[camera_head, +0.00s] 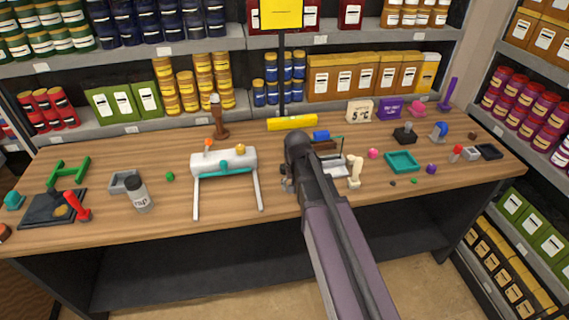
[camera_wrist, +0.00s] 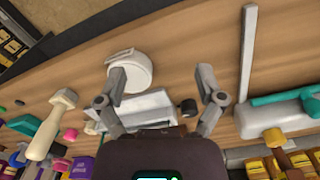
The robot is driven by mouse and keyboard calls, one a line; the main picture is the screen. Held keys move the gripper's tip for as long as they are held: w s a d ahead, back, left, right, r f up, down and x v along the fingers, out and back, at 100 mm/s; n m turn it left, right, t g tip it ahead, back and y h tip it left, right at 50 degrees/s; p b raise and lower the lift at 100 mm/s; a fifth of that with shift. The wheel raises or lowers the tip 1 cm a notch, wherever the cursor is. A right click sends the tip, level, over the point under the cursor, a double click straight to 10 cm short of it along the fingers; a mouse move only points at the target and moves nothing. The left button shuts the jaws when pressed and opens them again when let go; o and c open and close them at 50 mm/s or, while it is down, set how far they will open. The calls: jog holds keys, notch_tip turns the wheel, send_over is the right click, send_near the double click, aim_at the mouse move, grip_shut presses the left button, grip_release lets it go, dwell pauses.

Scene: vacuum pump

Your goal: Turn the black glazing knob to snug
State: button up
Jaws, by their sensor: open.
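In the wrist view, a small black knob-like piece (camera_wrist: 189,107) shows just inside my right finger, beside a white device. I cannot tell for sure that it is the glazing knob. The white device has a round white part (camera_wrist: 130,73) and a pale box-like body (camera_wrist: 145,108); my left finger overlaps the round part in the picture. In the head view my arm hides most of the gripper and part of the device (camera_head: 336,168).
A white cylinder on long legs (camera_head: 225,163) stands left of my arm. A cream pawn-shaped piece (camera_head: 355,170) and a teal tray (camera_head: 402,162) are to the right. A yellow sign stand (camera_head: 292,123) is behind. Bare wood shows toward the table's front edge.

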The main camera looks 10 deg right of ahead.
aim_at(284, 166)
jog(key=w+r+m+p, duration=0.2)
jog(key=w+r+m, duration=0.1)
jog(key=w, duration=0.6)
jog(key=w+r+m+p, duration=0.2)
jog(key=w+m, duration=0.1)
jog(key=w, duration=0.7)
jog(key=shift+r+m+p, duration=0.3)
jog(key=shift+r+p, duration=0.05)
jog(key=shift+r, duration=0.05)
jog(key=shift+f, duration=0.15)
notch_tip(284, 166, down, 14)
jog(key=b, duration=1.3)
jog(key=shift+r+b, duration=0.25)
jog(key=shift+b, duration=0.15)
